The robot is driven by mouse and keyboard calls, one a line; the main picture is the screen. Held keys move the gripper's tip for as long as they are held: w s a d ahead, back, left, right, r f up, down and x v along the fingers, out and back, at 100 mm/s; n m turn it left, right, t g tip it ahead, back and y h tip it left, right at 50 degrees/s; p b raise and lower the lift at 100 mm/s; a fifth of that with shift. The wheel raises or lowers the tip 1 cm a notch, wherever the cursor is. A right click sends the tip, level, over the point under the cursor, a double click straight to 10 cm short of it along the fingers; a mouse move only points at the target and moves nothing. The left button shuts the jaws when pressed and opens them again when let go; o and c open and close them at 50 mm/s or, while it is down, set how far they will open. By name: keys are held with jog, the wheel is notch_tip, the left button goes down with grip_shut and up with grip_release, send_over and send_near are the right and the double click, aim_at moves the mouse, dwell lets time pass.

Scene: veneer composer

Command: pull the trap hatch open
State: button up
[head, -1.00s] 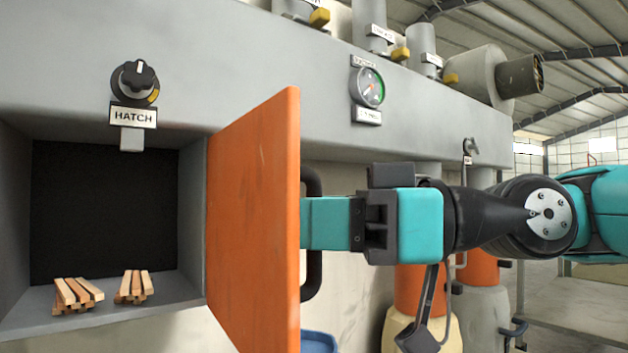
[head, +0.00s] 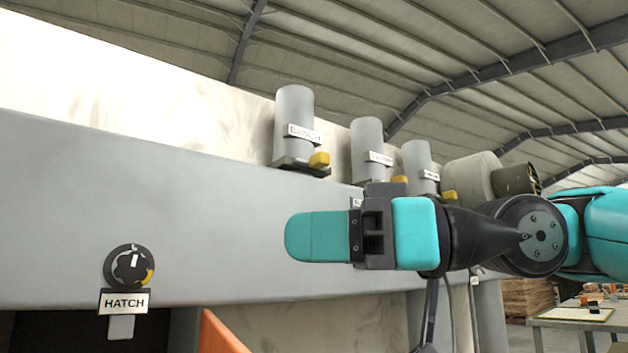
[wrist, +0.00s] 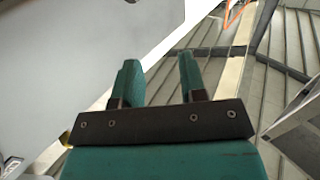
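The trap hatch is an orange door; only its top corner (head: 218,336) shows at the bottom of the head view. It stands swung out beside the dark opening (head: 50,335) under the HATCH label (head: 124,302). Its handle is out of view. My gripper (head: 290,237) is teal and sits above and to the right of the door's top, in front of the grey panel. In the wrist view the two fingers (wrist: 159,68) are apart with nothing between them.
A dial (head: 130,265) sits above the HATCH label. Several grey cylinders (head: 295,115) with yellow levers stand along the panel's top. A table with items (head: 575,318) is at the far right. The space around my gripper looks clear.

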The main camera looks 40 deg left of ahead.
jog(key=shift+r+p, duration=0.55)
jog(key=shift+r, duration=0.9)
